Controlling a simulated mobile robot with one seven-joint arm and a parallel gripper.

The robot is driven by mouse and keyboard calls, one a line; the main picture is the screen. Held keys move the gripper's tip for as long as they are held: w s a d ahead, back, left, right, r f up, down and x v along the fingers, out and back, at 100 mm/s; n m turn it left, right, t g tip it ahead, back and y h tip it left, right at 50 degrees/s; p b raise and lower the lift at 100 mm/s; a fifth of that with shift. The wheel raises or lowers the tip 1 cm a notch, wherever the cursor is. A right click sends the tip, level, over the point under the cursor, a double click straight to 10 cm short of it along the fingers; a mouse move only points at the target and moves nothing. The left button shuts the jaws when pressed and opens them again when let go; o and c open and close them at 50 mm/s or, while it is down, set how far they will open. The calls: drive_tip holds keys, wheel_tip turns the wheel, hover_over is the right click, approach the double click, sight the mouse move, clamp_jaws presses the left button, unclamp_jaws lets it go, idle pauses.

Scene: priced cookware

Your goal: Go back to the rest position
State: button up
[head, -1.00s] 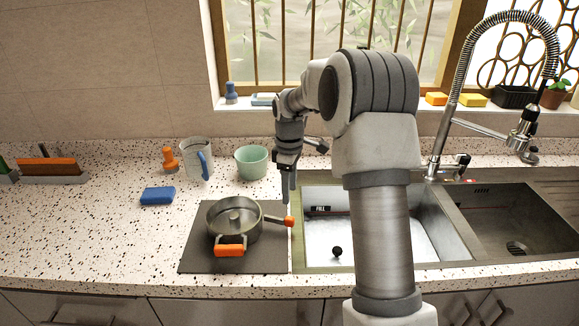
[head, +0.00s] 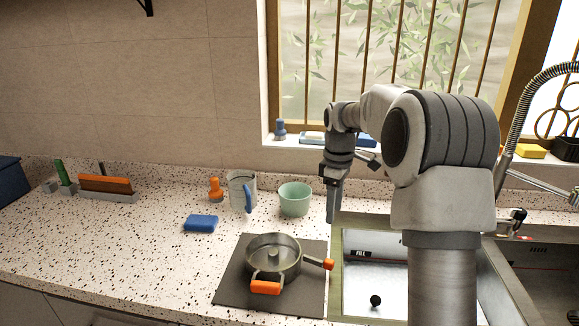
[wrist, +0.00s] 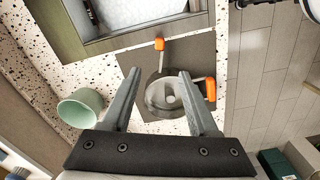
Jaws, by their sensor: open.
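My gripper (head: 331,205) points down beside the left edge of the sink, behind and to the right of the pan. In the wrist view my gripper (wrist: 158,72) shows its two fingers spread apart with nothing held between them. The steel pan (head: 287,262) has an orange-tipped handle and an orange grip, and sits on a dark mat (head: 235,290). In the wrist view the pan (wrist: 152,97) lies below and beyond the fingers, partly hidden by the right one.
A green bowl (head: 295,200), a mug (head: 241,188), an orange-handled item (head: 215,190) and a blue sponge (head: 201,223) stand on the speckled counter. The left counter is mostly clear.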

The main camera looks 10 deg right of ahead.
drive_tip(key=s+a+r+m+t, duration=0.1)
drive_tip(key=s+a+r+m, duration=0.15)
drive_tip(key=s+r, duration=0.35)
drive_tip(key=s+a+r+m+t, duration=0.2)
drive_tip(key=s+a+r, duration=0.15)
drive_tip(key=s, duration=0.55)
drive_tip(key=s+a+f+m+t, duration=0.1)
drive_tip(key=s+m, duration=0.2)
drive_tip(key=s, duration=0.5)
drive_tip(key=s+m+t, duration=0.1)
drive_tip(key=s+m, duration=0.2)
drive_tip(key=s, duration=0.5)
drive_tip(key=shift+a+f+t, duration=0.3)
drive_tip(key=shift+a+f, duration=0.05)
drive_tip(key=shift+a, duration=0.05)
drive_tip(key=shift+s+d, duration=0.1)
drive_tip(key=shift+d, duration=0.05)
